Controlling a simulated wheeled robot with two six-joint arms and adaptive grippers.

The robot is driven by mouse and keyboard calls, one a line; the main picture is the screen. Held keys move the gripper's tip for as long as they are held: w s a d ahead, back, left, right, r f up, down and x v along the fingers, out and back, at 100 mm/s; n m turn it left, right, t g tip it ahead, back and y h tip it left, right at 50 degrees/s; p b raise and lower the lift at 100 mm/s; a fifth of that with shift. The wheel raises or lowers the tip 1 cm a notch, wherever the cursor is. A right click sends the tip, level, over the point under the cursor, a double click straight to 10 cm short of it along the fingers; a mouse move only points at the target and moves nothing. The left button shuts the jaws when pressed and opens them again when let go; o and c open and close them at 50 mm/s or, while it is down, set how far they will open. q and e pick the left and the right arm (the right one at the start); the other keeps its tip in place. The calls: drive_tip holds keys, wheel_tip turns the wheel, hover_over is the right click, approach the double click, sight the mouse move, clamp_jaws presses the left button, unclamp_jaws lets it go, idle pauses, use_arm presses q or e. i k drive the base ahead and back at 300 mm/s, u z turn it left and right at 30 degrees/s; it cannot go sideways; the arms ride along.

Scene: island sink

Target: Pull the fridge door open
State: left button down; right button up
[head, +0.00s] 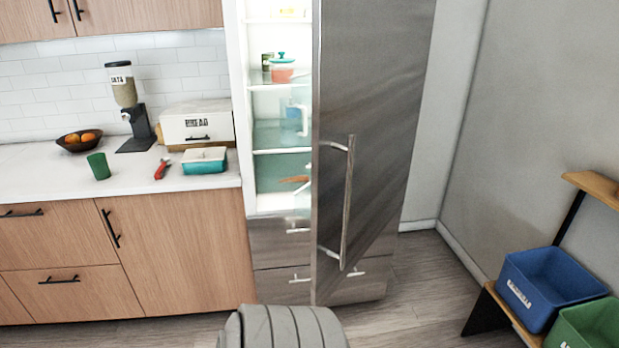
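The fridge door (385,110) is a tall grey metal panel and stands partly open, its free edge on the left swung out toward me. Its long vertical handle (347,205) is on the door's front face, with nothing on it. Through the gap on the left I see the lit fridge interior (277,135), with glass shelves, a few containers and drawers below. Part of the interior is hidden behind the door. Neither my left nor my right gripper is in view.
A counter (60,185) with wooden cabinets runs left of the fridge, holding a bread box (197,125), a green cup (98,165) and a dispenser (125,100). A rack with a blue bin (550,285) and a green bin (590,325) stands at right. Floor (420,285) between is clear.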

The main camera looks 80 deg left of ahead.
sight(370, 58)
drive_tip(key=z, duration=0.05)
drive_tip(key=k, duration=0.7)
drive_tip(key=z, duration=2.6)
drive_tip(key=k, duration=2.85)
drive_tip(key=u, duration=0.05)
